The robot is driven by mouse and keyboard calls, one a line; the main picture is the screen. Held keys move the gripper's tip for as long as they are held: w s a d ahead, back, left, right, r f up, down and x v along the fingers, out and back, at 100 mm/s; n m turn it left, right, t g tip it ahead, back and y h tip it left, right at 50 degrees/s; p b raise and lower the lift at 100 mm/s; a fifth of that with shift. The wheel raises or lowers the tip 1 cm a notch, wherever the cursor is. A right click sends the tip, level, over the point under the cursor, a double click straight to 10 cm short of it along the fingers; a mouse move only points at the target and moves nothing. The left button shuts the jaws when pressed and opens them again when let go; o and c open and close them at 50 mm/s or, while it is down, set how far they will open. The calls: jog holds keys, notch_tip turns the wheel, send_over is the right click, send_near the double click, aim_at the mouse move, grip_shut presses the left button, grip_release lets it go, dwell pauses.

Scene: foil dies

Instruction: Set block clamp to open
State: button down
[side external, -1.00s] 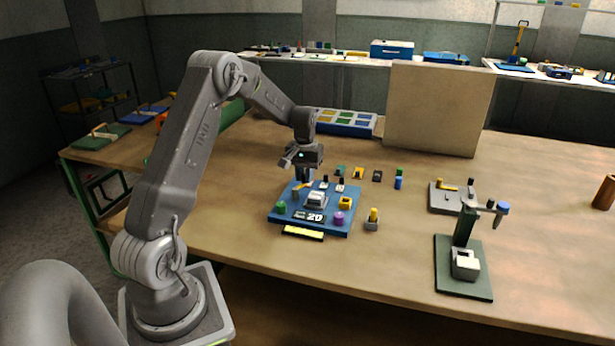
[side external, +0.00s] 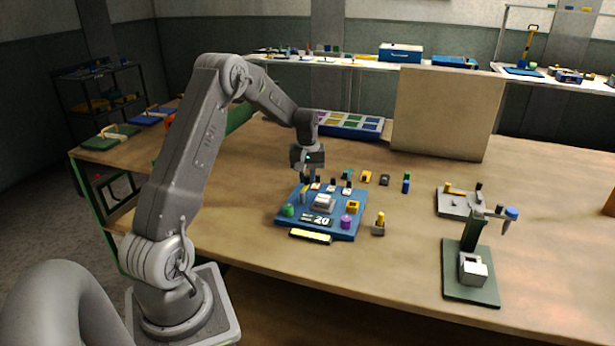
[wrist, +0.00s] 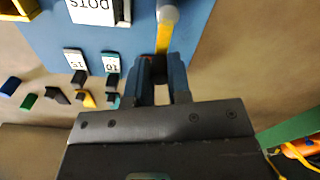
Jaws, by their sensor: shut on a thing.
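The blue board (side external: 290,219) on the bench carries the block clamp, whose short grey post (side external: 303,196) stands near the back left. In the wrist view, the clamp's yellow lever (wrist: 163,38) runs from a round grey top (wrist: 168,14) to my fingertips. My gripper (side external: 309,180) is at the board's back left edge, fingers pointing down. In the wrist view, my gripper (wrist: 161,66) has its two blue-grey fingers shut on the lever's outer end, which they partly hide. A white and grey block (side external: 323,202) sits mid-board.
Green (side external: 288,210), purple (side external: 346,221) and yellow (side external: 353,207) parts sit on the board. Two small numbered cards (wrist: 75,62) (wrist: 110,63) with dark pegs stand along its back. Several small pieces lie behind.

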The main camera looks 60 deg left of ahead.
aim_at(307, 176)
jog(key=c, duration=1.1)
grip_release()
jog(key=shift+o, duration=0.2)
notch_tip(307, 176, up, 14)
jog(key=s+d+r+m+t, duration=0.1)
jog(key=s+d+r+m, duration=0.15)
jog(key=d, duration=0.35)
jog(key=s+d+r+m+t+y, duration=0.1)
jog(key=d+r, duration=0.2)
jog(key=d, duration=0.4)
jog(key=s+d+r+m, duration=0.2)
jog(key=d, duration=0.4)
jog(key=s+d+f+m+t, duration=0.1)
jog(key=s+d+m, duration=0.2)
jog(key=s+d, duration=0.4)
jog(key=s+d+f+m+t+h, duration=0.1)
jog(key=s+d+f+m+t, duration=0.1)
jog(key=s+d+m, duration=0.2)
jog(key=s+d, duration=0.3)
jog(key=s, duration=0.1)
jog(key=shift+d+t, duration=0.15)
jog(key=shift+t, duration=0.15)
